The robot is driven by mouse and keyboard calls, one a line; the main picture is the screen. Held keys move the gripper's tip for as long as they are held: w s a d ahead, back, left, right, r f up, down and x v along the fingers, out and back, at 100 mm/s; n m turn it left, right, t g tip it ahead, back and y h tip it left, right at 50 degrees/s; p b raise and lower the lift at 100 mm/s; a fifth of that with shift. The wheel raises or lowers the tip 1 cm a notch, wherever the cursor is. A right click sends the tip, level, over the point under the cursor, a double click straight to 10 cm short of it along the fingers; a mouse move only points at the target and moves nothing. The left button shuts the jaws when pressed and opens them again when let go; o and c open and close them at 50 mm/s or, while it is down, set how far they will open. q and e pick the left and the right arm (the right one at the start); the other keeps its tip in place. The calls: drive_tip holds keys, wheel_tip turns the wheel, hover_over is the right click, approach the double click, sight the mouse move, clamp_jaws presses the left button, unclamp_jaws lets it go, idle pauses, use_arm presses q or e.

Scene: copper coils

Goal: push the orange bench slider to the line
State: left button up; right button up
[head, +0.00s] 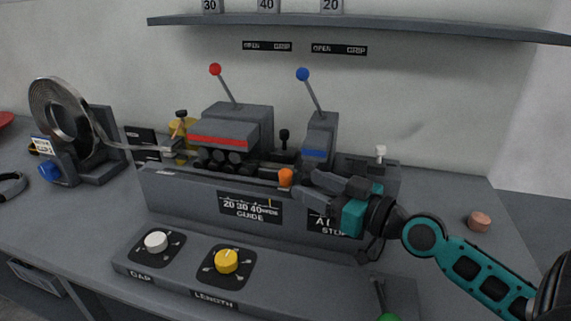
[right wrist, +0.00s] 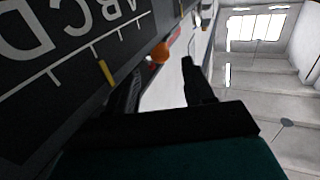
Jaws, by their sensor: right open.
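The orange slider knob (head: 285,177) sits on the top front edge of the grey bench machine, above the 20 30 40 guide plate (head: 250,206). A thin yellow line (head: 269,202) shows on that plate, a little left of the knob. My right gripper (head: 308,185) is open just to the right of the knob, its fingers pointing left toward it. In the right wrist view the orange knob (right wrist: 160,54) shows beyond the fingertips, between them in the picture; I cannot tell whether they touch. A yellow mark (right wrist: 106,72) lies to its left there. My left gripper is not in view.
Red-knobbed (head: 215,69) and blue-knobbed (head: 302,74) levers stand behind the slider. A metal strip coil (head: 62,112) stands at left. White (head: 156,242) and yellow (head: 226,261) dials are in front. A copper-coloured piece (head: 479,221) lies on the right, with clear table around it.

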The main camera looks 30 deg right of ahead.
sight(291, 176)
drive_tip(key=p+x, duration=0.1)
drive_tip(key=x, duration=0.4)
drive_tip(key=shift+w+r+p, duration=0.1)
drive_tip(key=shift+p, duration=0.3)
drive_tip(key=shift+x, duration=0.9)
drive_tip(key=shift+c, duration=0.2)
clamp_jaws()
